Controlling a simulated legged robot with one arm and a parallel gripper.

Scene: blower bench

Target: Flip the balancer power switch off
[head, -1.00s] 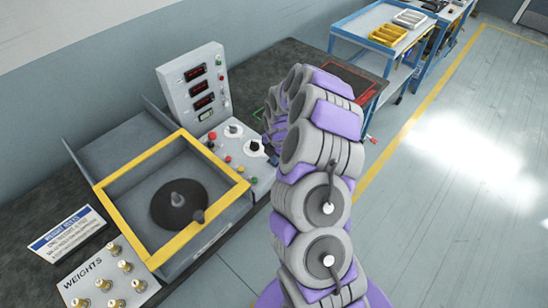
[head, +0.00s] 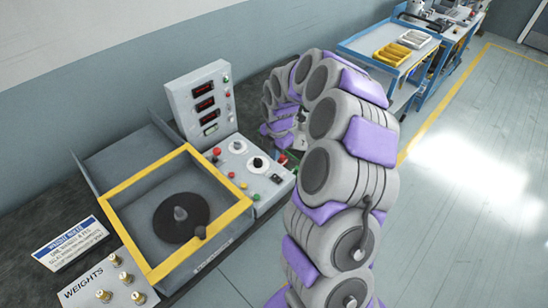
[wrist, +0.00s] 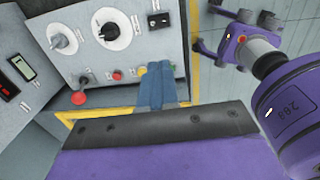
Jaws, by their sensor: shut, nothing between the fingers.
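The balancer control panel (head: 247,170) stands at the right side of the yellow-framed balancer (head: 178,205). It carries two round dials, small coloured buttons and a black rocker switch (head: 276,178) near its right end. The switch also shows in the wrist view (wrist: 158,20), at the top beside the larger dial (wrist: 110,28). Its on or off position is too small to tell. My gripper (wrist: 158,68) has its blue fingers shut and empty, over the panel's lower edge and below the switch in the wrist picture, apart from it. In the head view the fingertips cannot be made out.
A red mushroom button (wrist: 78,98) and a smaller red button (wrist: 117,75) lie left of my fingers. An upright display box (head: 201,100) stands behind the panel. A weights tray (head: 105,280) sits at lower left. Open floor lies right of the bench.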

